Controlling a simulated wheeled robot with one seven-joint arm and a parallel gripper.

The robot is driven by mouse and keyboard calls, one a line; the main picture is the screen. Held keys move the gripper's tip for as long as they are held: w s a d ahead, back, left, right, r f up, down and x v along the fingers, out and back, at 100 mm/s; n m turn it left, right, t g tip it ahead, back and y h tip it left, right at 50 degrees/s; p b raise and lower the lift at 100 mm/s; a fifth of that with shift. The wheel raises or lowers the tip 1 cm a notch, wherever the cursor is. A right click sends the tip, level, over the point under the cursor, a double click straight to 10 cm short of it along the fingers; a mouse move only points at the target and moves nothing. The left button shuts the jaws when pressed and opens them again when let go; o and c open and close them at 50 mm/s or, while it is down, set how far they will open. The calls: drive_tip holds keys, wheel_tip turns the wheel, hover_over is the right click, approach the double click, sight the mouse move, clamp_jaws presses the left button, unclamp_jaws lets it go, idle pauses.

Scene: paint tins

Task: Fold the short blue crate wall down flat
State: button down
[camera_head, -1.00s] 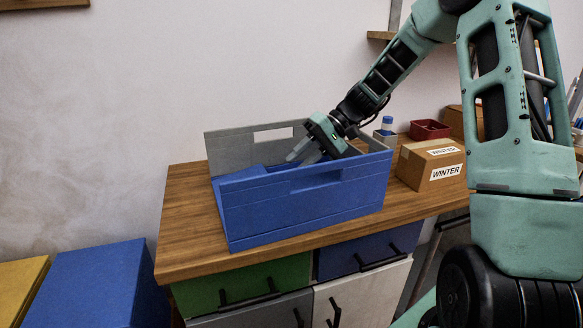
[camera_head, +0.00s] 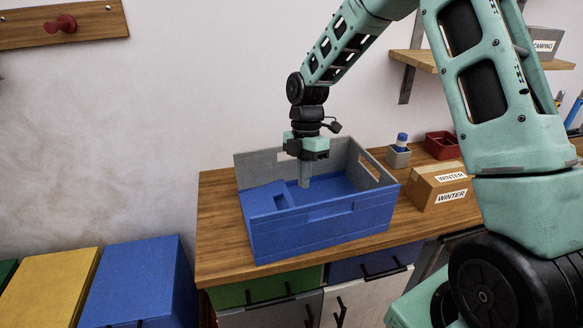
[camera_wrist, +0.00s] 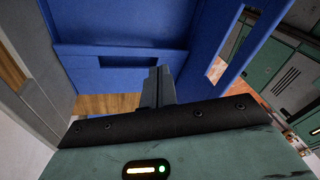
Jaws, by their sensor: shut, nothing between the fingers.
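The crate stands on the wooden bench with a blue long front wall (camera_head: 300,232), a grey back wall (camera_head: 262,166) and a grey right end wall (camera_head: 354,160). The short blue wall (camera_head: 262,198) appears folded inward over the left part of the crate, with a handle notch in it; I cannot tell if it is fully flat. My gripper (camera_head: 305,184) points straight down inside the crate, to the right of this panel. Its fingers (camera_wrist: 157,85) are shut and empty, apart from the side walls. The wrist view shows blue surfaces beyond them.
A cardboard WINTER box (camera_head: 436,186) stands right of the crate. Behind it are a small grey holder (camera_head: 398,157) with a blue-capped item and a red bin (camera_head: 441,146). Bare bench top (camera_head: 217,225) lies left of the crate.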

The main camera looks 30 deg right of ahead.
drive_tip(key=w+a+r+n+t+h+p, duration=0.2)
drive_tip(key=w+a+r+n+h+p, duration=0.3)
drive_tip(key=n, duration=0.7)
drive_tip(key=n+y+p, duration=0.1)
drive_tip(key=n+p, duration=0.1)
drive_tip(key=p, duration=0.3)
approach(294, 203)
drive_tip(key=f, duration=0.4)
drive_tip(key=d+f, duration=0.1)
drive_tip(key=f, duration=0.1)
drive_tip(key=shift+s+f, duration=0.15)
drive_tip(key=shift+f, duration=0.2)
drive_tip(key=shift+s+d+f+b, duration=0.1)
drive_tip(key=shift+d+f+b, duration=0.2)
drive_tip(key=shift+f, duration=0.3)
drive_tip(key=shift+d+f+b, duration=0.15)
drive_tip(key=shift+f+b, duration=0.2)
drive_tip(key=shift+f, duration=0.25)
drive_tip(key=shift+r, duration=0.15)
